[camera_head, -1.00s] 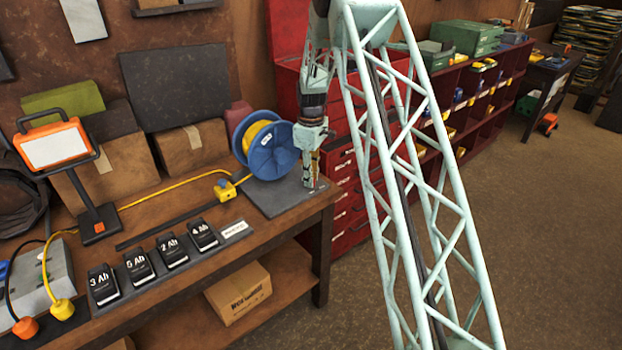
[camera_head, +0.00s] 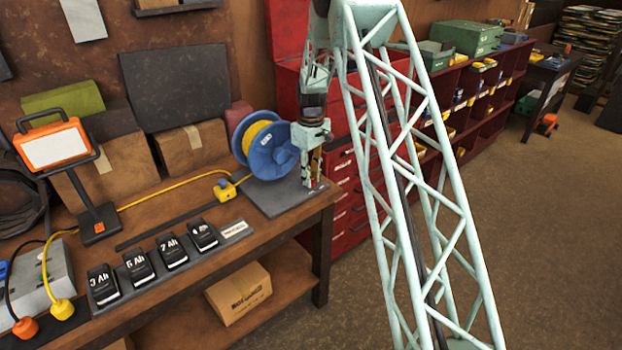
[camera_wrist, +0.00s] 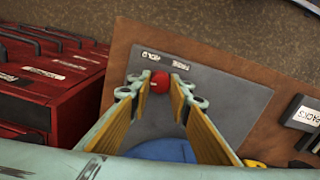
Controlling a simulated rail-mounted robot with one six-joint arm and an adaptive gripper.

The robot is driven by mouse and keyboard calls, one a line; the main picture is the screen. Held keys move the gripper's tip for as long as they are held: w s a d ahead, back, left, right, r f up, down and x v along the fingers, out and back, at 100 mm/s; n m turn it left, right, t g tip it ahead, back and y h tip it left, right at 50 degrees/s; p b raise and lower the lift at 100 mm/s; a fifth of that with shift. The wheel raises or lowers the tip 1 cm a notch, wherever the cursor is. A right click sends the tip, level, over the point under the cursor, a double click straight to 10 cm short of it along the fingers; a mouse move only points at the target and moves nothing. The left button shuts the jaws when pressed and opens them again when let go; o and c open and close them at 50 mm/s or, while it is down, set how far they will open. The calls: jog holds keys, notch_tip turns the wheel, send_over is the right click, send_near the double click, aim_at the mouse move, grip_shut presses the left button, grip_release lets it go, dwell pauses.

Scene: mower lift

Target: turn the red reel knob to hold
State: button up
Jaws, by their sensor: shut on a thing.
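The red reel knob (camera_wrist: 160,82) shows in the wrist view between the fingertips of my gripper (camera_wrist: 157,88). The gripper is shut on it, with one finger on each side. The knob is at the grey plate (camera_wrist: 215,95), close to the HOLD (camera_wrist: 148,56) and FREE (camera_wrist: 181,65) labels; which one it points to I cannot tell. In the head view my gripper (camera_head: 313,184) points down at the plate, right of the blue cable reel (camera_head: 271,158). The reel's blue edge (camera_wrist: 165,150) also shows low in the wrist view.
A red tool cabinet (camera_head: 345,195) stands close behind and right of my gripper. Several black battery packs (camera_head: 171,251) stand at the bench front. A yellow cable (camera_head: 165,191) with a yellow box (camera_head: 224,190) lies left of the reel.

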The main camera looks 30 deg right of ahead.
jog(key=o, duration=0.8)
jog(key=shift+o, duration=0.2)
notch_tip(320, 180, up, 12)
dwell(0.4)
dwell(0.5)
